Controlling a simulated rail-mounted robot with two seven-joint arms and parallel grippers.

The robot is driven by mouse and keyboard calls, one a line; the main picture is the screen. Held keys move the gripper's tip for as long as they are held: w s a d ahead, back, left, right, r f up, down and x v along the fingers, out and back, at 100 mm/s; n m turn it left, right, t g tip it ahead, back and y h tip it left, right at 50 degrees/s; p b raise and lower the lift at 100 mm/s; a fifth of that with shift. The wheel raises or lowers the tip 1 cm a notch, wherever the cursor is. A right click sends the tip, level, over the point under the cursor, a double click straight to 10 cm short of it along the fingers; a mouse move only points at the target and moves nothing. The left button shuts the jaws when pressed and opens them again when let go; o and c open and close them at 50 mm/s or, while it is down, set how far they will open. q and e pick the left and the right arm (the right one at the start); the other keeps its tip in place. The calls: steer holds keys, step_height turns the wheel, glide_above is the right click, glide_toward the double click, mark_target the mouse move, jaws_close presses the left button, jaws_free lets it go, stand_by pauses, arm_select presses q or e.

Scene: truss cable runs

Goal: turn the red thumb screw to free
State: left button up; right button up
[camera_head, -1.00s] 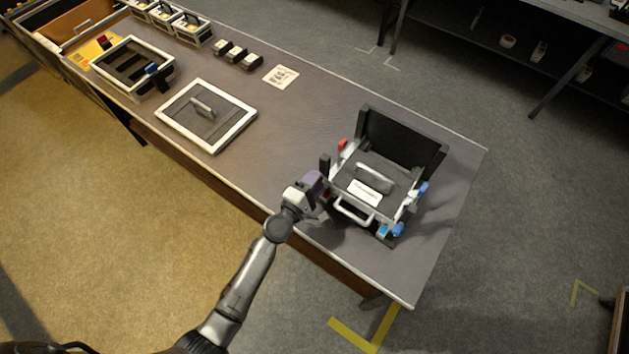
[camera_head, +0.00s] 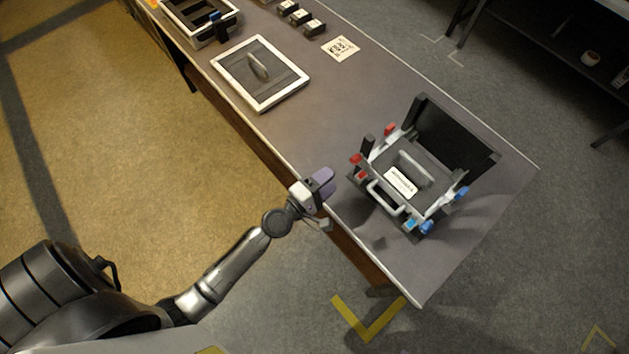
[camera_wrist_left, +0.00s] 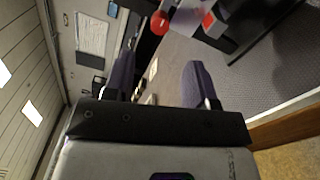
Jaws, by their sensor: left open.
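A dark case-like fixture (camera_head: 443,190) with a raised black back panel stands near the right end of the table. Red parts show on its left side: a round red knob (camera_head: 355,158) at the near left corner, a small red block (camera_head: 362,176) below it, and another red part (camera_head: 390,130) farther back. In the left wrist view, the round red knob (camera_wrist_left: 160,22) and red block (camera_wrist_left: 208,20) are at the top, beyond the fingertips. My left gripper (camera_head: 325,201) is open and empty, left of the fixture and apart from it. My right gripper is out of view.
A silver handle (camera_head: 385,199) sticks out at the fixture's front, and blue knobs (camera_head: 461,192) are on its right side. A framed panel (camera_head: 262,75) and a printed card (camera_head: 341,48) lie farther left on the table. Table between panel and fixture is clear.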

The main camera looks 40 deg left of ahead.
arm_select(q)
steer(key=shift+b+v, duration=0.3)
steer(key=shift+v, duration=1.9)
